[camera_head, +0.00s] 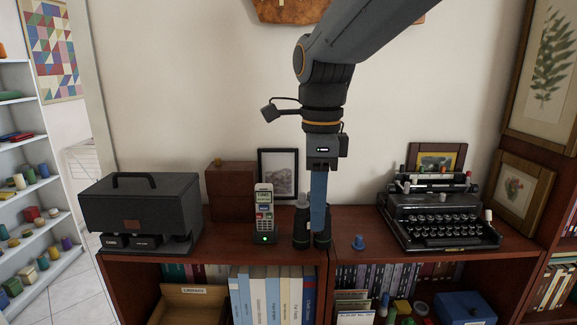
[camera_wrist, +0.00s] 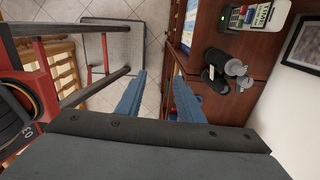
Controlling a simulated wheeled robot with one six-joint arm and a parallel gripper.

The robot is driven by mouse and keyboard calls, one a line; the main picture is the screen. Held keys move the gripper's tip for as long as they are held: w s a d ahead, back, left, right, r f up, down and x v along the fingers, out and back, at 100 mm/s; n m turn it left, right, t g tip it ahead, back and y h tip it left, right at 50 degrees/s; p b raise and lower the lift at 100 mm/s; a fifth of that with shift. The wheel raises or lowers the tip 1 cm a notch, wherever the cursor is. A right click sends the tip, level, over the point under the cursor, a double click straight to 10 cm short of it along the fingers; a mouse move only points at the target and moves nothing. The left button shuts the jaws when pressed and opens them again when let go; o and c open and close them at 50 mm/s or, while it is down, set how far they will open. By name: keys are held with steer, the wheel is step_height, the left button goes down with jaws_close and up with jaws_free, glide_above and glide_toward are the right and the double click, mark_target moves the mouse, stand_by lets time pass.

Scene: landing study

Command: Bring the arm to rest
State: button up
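My gripper (camera_head: 318,228) hangs straight down at the end of my arm in the middle of the head view. Its two blue fingers are seen edge-on there, in front of the binoculars. In the wrist view my gripper (camera_wrist: 160,76) has its fingers apart, with no object between them. The fingers are over the floor by the cabinet's front edge, to the left of the binoculars (camera_wrist: 228,68). The gripper does not appear to touch anything.
A wooden railing (camera_wrist: 85,65) shows at left in the wrist view.

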steer(key=s+d+f+n+b, duration=0.1)
steer(key=d+f+n, duration=0.3)
steer(key=f, duration=0.5)
steer(key=s+d+f+n+b, duration=0.2)
steer(key=d+f+n, duration=0.3)
steer(key=f+n, duration=0.3)
steer(key=s+d+f+n+t+b, duration=0.1)
steer(key=s+d+f+n+b, duration=0.1)
steer(key=d+f+n, duration=0.3)
step_height(320, 180, down, 5)
steer(key=shift+r+n+b, duration=0.1)
steer(key=shift+n+b, duration=0.7)
steer(key=shift+b, duration=0.1)
